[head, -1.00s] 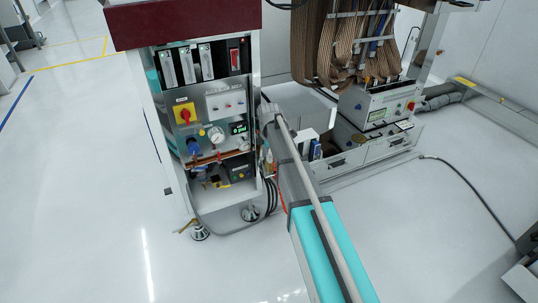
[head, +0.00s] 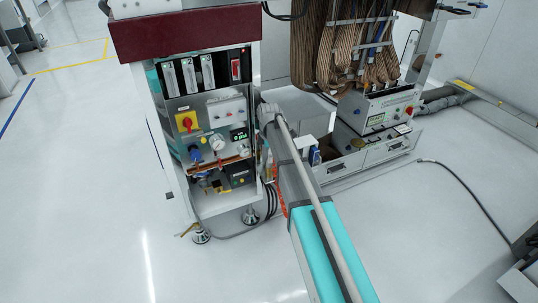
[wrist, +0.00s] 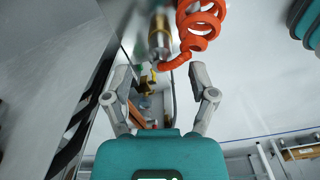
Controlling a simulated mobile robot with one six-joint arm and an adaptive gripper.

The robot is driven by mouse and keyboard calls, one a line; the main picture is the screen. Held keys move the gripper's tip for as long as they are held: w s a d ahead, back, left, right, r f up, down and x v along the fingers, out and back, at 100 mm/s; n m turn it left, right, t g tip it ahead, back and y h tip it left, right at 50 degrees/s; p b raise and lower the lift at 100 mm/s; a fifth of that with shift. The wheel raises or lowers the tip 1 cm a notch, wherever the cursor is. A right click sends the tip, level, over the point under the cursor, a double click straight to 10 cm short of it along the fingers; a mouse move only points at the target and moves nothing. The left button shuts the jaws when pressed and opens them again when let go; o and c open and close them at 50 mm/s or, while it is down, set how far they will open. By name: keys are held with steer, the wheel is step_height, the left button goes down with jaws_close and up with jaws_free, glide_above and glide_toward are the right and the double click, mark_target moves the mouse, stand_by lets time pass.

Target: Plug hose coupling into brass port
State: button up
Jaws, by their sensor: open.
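A blurred silver and brass cylinder (wrist: 160,38), which looks like the hose coupling, is close to the lens beyond the fingertips. An orange coiled hose (wrist: 202,22) hangs beside it, to its right. In the head view a bit of orange hose (head: 281,197) shows beside my arm, and my gripper is hidden. Copper-brown piping (head: 220,161) and small fittings sit low on the cabinet panel; I cannot tell which is the brass port.
The open-front cabinet (head: 251,75) carries a red and yellow switch (head: 186,121), gauges and a dark red top edge. A grey unit with drawers (head: 385,150) stands right of it. My arm crosses in front between them. The floor at left is clear.

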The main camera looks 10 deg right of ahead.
steer(key=shift+r+p, duration=2.35)
steer(key=shift+r, duration=0.35)
steer(key=shift+s+d, duration=0.2)
steer(key=shift+s, duration=0.15)
steer(key=s+d+r+p, duration=0.4)
steer(key=s+d, duration=0.3)
steer(key=s, duration=0.4)
steer(key=shift+d, duration=0.2)
steer(key=shift+s+r, duration=0.1)
steer(key=shift+s, duration=0.05)
steer(key=s+m, duration=1.5)
steer(key=m, duration=0.4)
step_height(320, 180, up, 28)
steer(key=p, duration=2.8)
steer(key=shift+a+r, duration=0.15)
steer(key=shift+a, duration=0.15)
